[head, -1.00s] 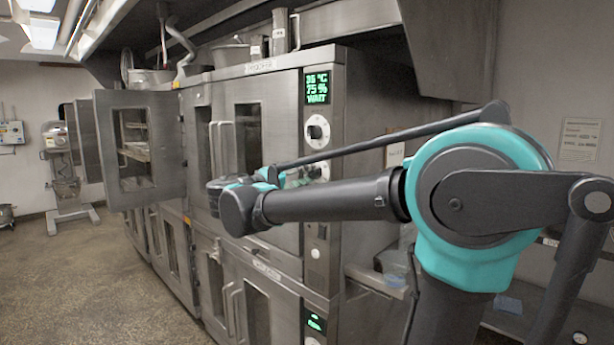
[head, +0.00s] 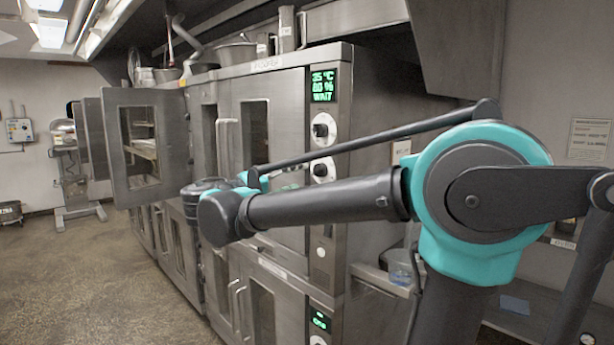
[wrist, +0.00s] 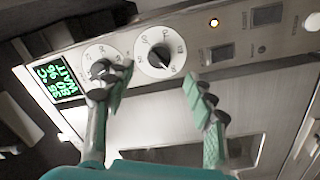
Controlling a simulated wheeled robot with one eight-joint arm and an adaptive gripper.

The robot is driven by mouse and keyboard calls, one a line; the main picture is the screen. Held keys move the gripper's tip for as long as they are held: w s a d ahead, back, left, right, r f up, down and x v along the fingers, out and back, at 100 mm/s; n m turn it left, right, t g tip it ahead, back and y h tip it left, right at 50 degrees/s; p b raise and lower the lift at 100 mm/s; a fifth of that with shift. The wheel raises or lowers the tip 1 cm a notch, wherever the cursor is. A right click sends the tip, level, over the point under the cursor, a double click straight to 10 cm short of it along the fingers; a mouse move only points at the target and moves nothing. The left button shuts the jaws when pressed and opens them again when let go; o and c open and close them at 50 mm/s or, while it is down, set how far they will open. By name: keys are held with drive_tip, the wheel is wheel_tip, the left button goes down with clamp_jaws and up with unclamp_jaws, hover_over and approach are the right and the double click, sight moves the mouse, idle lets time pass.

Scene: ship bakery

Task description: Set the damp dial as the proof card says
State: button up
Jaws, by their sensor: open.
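The proofer's control panel (head: 323,215) carries a green display (head: 323,84), which seems to read 35 °C, 80 % and WAIT. Below it are an upper dial (head: 320,130) and a lower dial (head: 320,170). In the wrist view the display (wrist: 59,80) is at the left, then the upper dial (wrist: 93,54) and the lower dial (wrist: 152,38), white with black knobs. My gripper (wrist: 157,98) is open and empty. One finger overlaps the upper dial; the lower dial shows beyond the gap between the fingers. The dial figures are too small to read surely.
A sheet of paper (head: 590,138) hangs on the right wall, its text unreadable. An oven door (head: 143,147) stands open at the left. A second, lower proofer display (head: 320,320) glows green. Floor (head: 80,285) at the left is clear.

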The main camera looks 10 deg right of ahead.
drive_tip(key=shift+v, duration=2.6)
drive_tip(key=s+d+f+g+y, duration=0.1)
drive_tip(key=d+f+g+y, duration=0.1)
drive_tip(key=d+f, duration=0.5)
drive_tip(key=s+d+f+n+g+y, duration=0.15)
drive_tip(key=d+f, duration=0.25)
drive_tip(key=f, duration=0.6)
drive_tip(key=s+d+f+g+y, duration=0.1)
drive_tip(key=d+f+g+y, duration=0.15)
drive_tip(key=d+f, duration=0.45)
drive_tip(key=s+a+f+m+y, duration=0.1)
drive_tip(key=s+f+y, duration=0.3)
drive_tip(key=f, duration=0.6)
drive_tip(key=s+a+f+m+y, duration=0.2)
drive_tip(key=s+f+y, duration=0.3)
drive_tip(key=f, duration=0.5)
drive_tip(key=shift+s+a+f, duration=0.3)
drive_tip(key=shift+s, duration=0.95)
